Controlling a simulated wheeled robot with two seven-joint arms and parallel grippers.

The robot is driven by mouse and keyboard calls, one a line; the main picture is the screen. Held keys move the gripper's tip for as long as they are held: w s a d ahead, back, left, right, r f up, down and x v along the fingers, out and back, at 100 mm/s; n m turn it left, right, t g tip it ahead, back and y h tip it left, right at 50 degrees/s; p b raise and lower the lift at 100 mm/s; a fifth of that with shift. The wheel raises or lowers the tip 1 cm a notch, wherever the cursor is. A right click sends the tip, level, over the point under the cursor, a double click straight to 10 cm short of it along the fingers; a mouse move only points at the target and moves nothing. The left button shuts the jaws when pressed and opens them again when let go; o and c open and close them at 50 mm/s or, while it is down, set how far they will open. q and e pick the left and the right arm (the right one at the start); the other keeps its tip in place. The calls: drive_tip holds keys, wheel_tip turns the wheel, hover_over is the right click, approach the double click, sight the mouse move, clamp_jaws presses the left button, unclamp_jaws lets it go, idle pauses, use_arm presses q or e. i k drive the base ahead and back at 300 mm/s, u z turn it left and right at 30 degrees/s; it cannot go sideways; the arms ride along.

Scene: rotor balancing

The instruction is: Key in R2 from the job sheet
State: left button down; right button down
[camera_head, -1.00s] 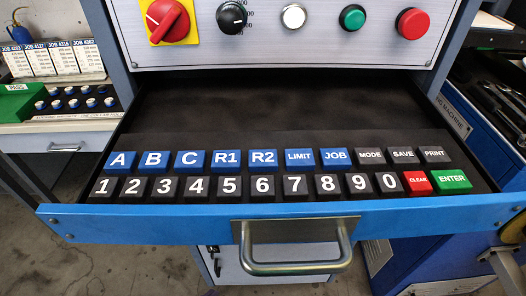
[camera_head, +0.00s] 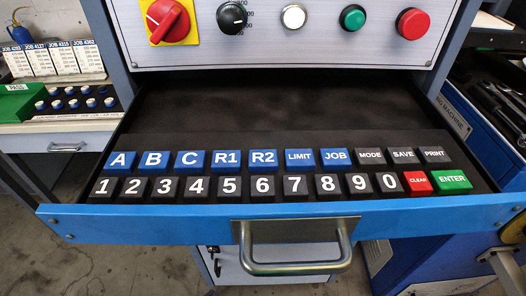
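The blue R2 key (camera_head: 263,159) sits in the upper row of the keypad drawer (camera_head: 150,222), between the R1 key (camera_head: 226,159) and the LIMIT key (camera_head: 299,159). The job sheets (camera_head: 53,60) stand on a bench at the far left, headed JOB 4203, 4127, 4315 and 4362; their small print is too small to read. Black number keys 1 to 0 form the lower row, with a red CLEAR key (camera_head: 418,182) and a green ENTER key (camera_head: 452,181) at its right end. Neither of my grippers shows.
The drawer is pulled out, with a metal handle (camera_head: 296,268) at its front. Above it is a panel with a red rotary switch (camera_head: 167,20), a black knob (camera_head: 232,17) and white, green and red buttons. A green PASS tray (camera_head: 17,102) lies left. The space over the keys is clear.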

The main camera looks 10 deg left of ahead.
sight(260, 160)
drive_tip(key=u, duration=1.1)
drive_tip(key=k, duration=1.25)
drive_tip(key=z, duration=1.3)
